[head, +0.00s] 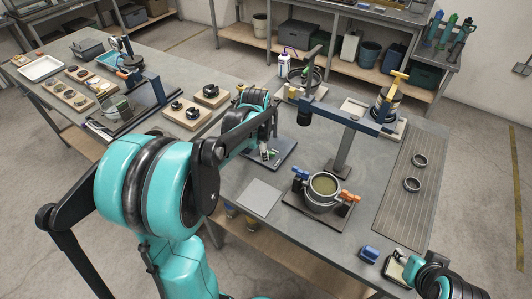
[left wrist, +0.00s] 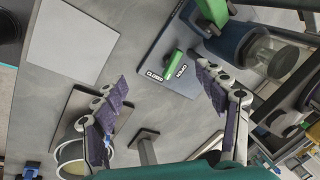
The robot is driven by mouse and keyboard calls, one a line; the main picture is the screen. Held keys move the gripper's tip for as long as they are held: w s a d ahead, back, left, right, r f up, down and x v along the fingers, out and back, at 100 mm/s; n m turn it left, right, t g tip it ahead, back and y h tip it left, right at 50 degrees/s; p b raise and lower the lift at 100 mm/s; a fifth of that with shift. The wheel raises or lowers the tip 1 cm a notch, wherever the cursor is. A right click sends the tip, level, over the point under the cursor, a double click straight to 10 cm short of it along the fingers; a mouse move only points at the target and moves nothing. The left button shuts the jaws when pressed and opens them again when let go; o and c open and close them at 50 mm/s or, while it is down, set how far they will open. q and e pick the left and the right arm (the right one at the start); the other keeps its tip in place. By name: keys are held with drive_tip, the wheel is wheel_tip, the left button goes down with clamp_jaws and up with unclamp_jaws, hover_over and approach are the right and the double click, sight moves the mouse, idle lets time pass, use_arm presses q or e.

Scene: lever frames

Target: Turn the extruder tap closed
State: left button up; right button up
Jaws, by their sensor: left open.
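The tap's green handle (left wrist: 174,66) lies over a dark plate (left wrist: 160,45) in the left wrist view. Its lower end is between the CLOSED label (left wrist: 155,76) and the OPEN label (left wrist: 182,70), and appears close to both. The dark plate (head: 284,160) also shows in the head view, partly behind my left arm. My left gripper (left wrist: 168,95) is open, with its two dark padded fingers apart on either side of the handle in the picture. No contact with the handle shows. My right gripper (head: 402,257) is at the bottom right of the head view; its jaws are unclear.
A clear cylinder with a dark blue collar (left wrist: 272,55) is close to the right finger. A pot (head: 322,192) with orange and blue clamps stands right of a grey square sheet (head: 259,198). A post (head: 342,150) rises behind the pot. Two dark rings (head: 412,185) lie on the ribbed mat.

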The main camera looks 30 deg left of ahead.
use_arm(q)
drive_tip(key=w+f+n+b, duration=0.1)
drive_tip(key=f+n, duration=0.1)
drive_tip(key=n, duration=0.1)
drive_tip(key=w+f+n+b, duration=0.1)
drive_tip(key=w+f+n, duration=0.1)
drive_tip(key=f+n, duration=0.1)
drive_tip(key=w+f+n+t+b, duration=0.1)
drive_tip(key=w+f+n, duration=0.1)
drive_tip(key=f+n, duration=0.1)
drive_tip(key=shift+a+n+h+b, duration=0.15)
drive_tip(key=shift+n+h+b, duration=0.25)
drive_tip(key=shift+n, duration=0.4)
drive_tip(key=shift+r, duration=0.1)
drive_tip(key=shift+c, duration=0.3)
drive_tip(key=c, duration=1.1)
